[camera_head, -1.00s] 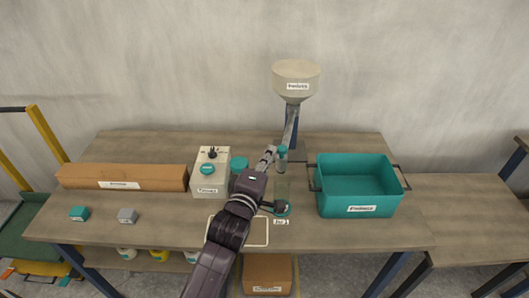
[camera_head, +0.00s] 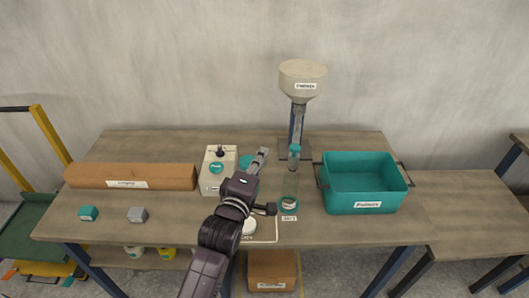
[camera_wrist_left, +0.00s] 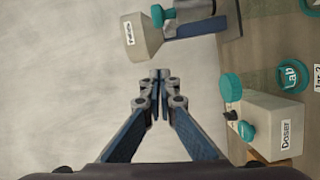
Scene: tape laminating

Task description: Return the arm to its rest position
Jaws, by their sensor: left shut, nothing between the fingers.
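My left arm reaches in from the bottom of the head view. Its left gripper (camera_head: 263,153) is shut and empty, raised over the table between the doser box (camera_head: 219,170) and the hopper stand. In the left wrist view the fingertips (camera_wrist_left: 160,78) meet with nothing between them, against the grey wall. The hopper (camera_head: 302,80) stands behind and right of the gripper. My right gripper is not in view.
A teal crate (camera_head: 362,203) stands right of the jar. A long brown box (camera_head: 130,176) lies at the left, with small teal (camera_head: 88,213) and grey (camera_head: 137,214) blocks in front. A white round piece (camera_head: 249,226) sits partly behind my arm. Open table lies at front left.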

